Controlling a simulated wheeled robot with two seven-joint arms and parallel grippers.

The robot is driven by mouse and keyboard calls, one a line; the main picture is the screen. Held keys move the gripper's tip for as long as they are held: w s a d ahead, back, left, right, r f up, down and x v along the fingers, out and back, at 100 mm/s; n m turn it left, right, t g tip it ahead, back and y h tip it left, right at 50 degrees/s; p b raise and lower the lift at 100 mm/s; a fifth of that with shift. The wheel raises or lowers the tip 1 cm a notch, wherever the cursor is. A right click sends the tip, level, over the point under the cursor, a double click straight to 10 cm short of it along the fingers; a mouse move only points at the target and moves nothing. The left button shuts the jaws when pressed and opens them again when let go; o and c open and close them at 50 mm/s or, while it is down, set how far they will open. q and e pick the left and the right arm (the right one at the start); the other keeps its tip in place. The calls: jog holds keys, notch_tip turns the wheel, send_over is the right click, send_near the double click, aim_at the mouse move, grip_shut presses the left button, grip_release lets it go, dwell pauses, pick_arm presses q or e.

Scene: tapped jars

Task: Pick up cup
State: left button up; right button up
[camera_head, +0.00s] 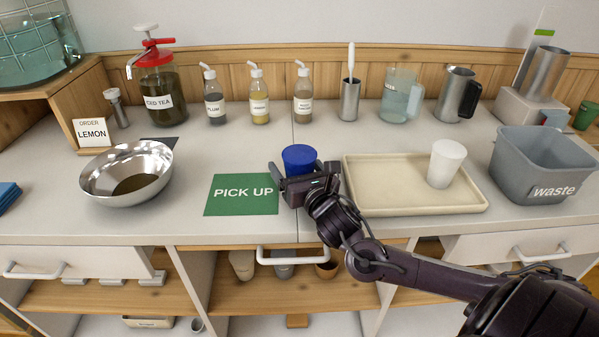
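A blue cup (300,157) stands on the counter just right of the green PICK UP mat (241,195); its lower part is hidden by my gripper. My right gripper (303,172) is in front of the blue cup, with its fingers spread wider than the cup, one toward each side. I cannot tell whether either finger touches it. A white cup (446,162) stands on the right part of the beige tray (385,203). My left gripper is out of view.
A metal bowl (128,172) stands at the left, and a grey waste bin (543,165) at the right. An iced tea jar (160,92), several labelled bottles, a metal tumbler (349,100) and pitchers line the back. Counter space is clear behind the mat.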

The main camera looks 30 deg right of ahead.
jog(key=shift+c, duration=0.4)
jog(key=c, duration=1)
jog(key=shift+r, duration=0.5)
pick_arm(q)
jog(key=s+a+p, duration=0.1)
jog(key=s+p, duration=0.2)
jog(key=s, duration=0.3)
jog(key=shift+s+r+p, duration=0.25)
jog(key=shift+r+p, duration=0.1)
pick_arm(e)
notch_tip(320, 180, up, 19)
